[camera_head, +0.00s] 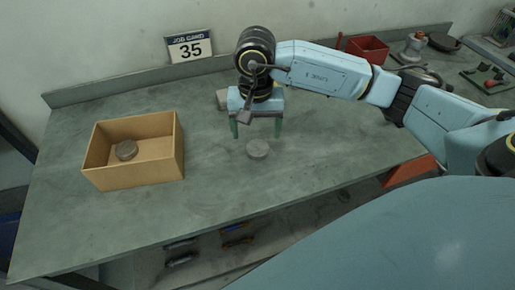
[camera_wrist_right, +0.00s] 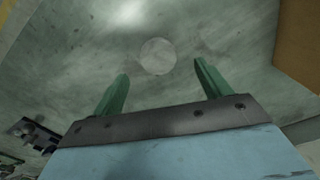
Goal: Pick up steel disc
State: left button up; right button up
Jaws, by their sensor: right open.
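A round grey steel disc (camera_head: 257,149) lies flat on the workbench, near the middle of the head view. It also shows in the right wrist view (camera_wrist_right: 158,56), ahead of and between the two green fingers. My right gripper (camera_head: 257,135) is open and empty, above the bench and just behind the disc in the head view. It also shows in the right wrist view (camera_wrist_right: 161,84), with its fingers wide apart and not touching the disc. My left gripper does not show.
A cardboard box (camera_head: 150,182) on the left holds another round grey piece (camera_head: 127,150). A job card sign (camera_head: 189,47) reading 35 stands at the back. A red bin (camera_head: 368,49) and metal parts sit back right. Bench around the disc is clear.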

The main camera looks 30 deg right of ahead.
aim_at(257, 147)
jog(key=shift+s+d+f, duration=0.1)
jog(key=shift+d+f, duration=0.05)
jog(key=shift+f, duration=2.6)
jog(key=shift+c, duration=0.5)
jog(key=c, duration=1.2)
jog(key=shift+r, duration=0.15)
